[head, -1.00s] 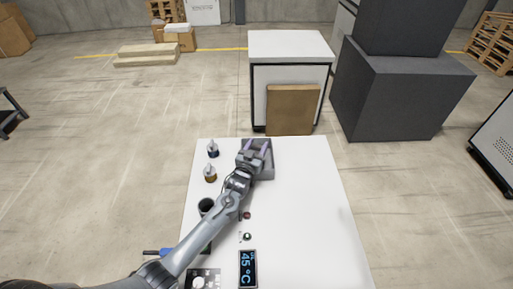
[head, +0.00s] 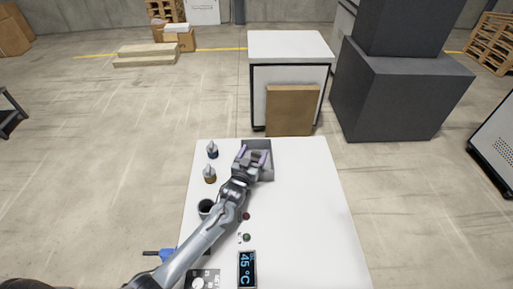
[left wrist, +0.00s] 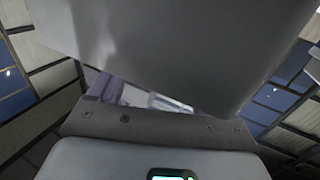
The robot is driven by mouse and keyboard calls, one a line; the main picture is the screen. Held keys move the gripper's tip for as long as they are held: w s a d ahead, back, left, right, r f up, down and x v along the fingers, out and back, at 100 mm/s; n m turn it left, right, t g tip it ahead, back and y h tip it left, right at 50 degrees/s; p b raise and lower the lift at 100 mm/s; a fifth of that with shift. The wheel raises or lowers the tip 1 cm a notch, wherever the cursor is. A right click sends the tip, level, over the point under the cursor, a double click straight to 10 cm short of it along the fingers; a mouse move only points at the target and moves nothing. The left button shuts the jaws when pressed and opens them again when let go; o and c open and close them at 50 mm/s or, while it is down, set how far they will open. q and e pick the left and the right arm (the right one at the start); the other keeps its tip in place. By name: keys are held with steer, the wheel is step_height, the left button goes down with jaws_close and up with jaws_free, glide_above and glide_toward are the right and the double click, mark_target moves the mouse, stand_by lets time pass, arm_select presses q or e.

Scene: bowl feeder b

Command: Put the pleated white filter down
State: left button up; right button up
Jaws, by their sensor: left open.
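My left gripper (head: 253,155) is over the grey open box (head: 266,173) at the far end of the white table. Its purple-tipped fingers are spread apart, and I see nothing held between them in the head view. I cannot make out the pleated white filter in the head view; the gripper and arm cover part of the box. In the left wrist view, a small pale object (left wrist: 168,103) shows beyond the gripper body, but I cannot tell what it is. My right gripper is not in view.
Two small bottles, one blue-based (head: 212,151) and one amber-based (head: 210,175), stand left of the box. A black cup (head: 205,207) is beside my arm. A display (head: 247,268) reads 45 °C. The right half of the white table (head: 315,215) is clear.

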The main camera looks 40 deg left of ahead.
arm_select(q)
steer(key=shift+v, duration=2.1)
steer(key=shift+r, duration=0.1)
